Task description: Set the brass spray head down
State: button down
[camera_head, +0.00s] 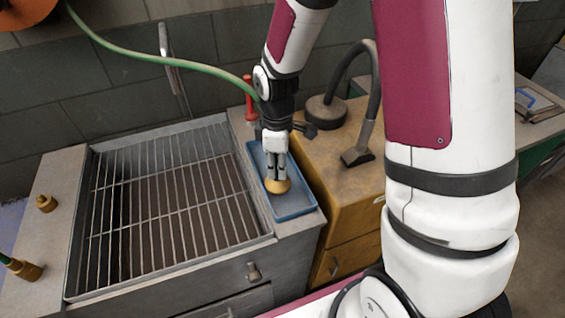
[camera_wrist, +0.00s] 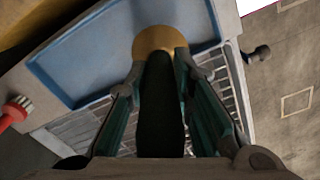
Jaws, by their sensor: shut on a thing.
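The brass spray head (camera_head: 277,186) is a round golden piece between my gripper's fingertips. My gripper (camera_head: 276,176) points down and is shut on it, over the blue tray (camera_head: 294,212) on the right rim of the sink unit. In the wrist view the spray head (camera_wrist: 160,39) shows between the fingertips, partly hidden by a dark shape in front of it. The blue tray (camera_wrist: 90,65) lies behind it in that view. I cannot tell whether the spray head touches the tray's floor.
A grated basin (camera_head: 170,205) fills the unit left of the tray. A brass fitting (camera_head: 46,203) stands on the left ledge, and a green hose with a brass end (camera_head: 24,269) lies below it. A yellow cabinet (camera_head: 340,185) stands at right.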

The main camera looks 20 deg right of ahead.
jog(key=shift+w+d+f+p, duration=0.15)
jog(key=shift+w+d+f, duration=0.25)
jog(key=shift+w+f, duration=0.25)
jog(key=shift+w+d+f+p, duration=0.15)
jog(key=shift+w+d+f, duration=0.2)
jog(key=shift+w+f, duration=0.25)
jog(key=shift+w+d+f+p, duration=0.15)
jog(key=shift+w+d+f, duration=0.3)
jog(key=shift+f, duration=0.25)
jog(key=shift+f, duration=0.2)
jog(key=c, duration=1.4)
grip_release()
jog(key=shift+r, duration=0.15)
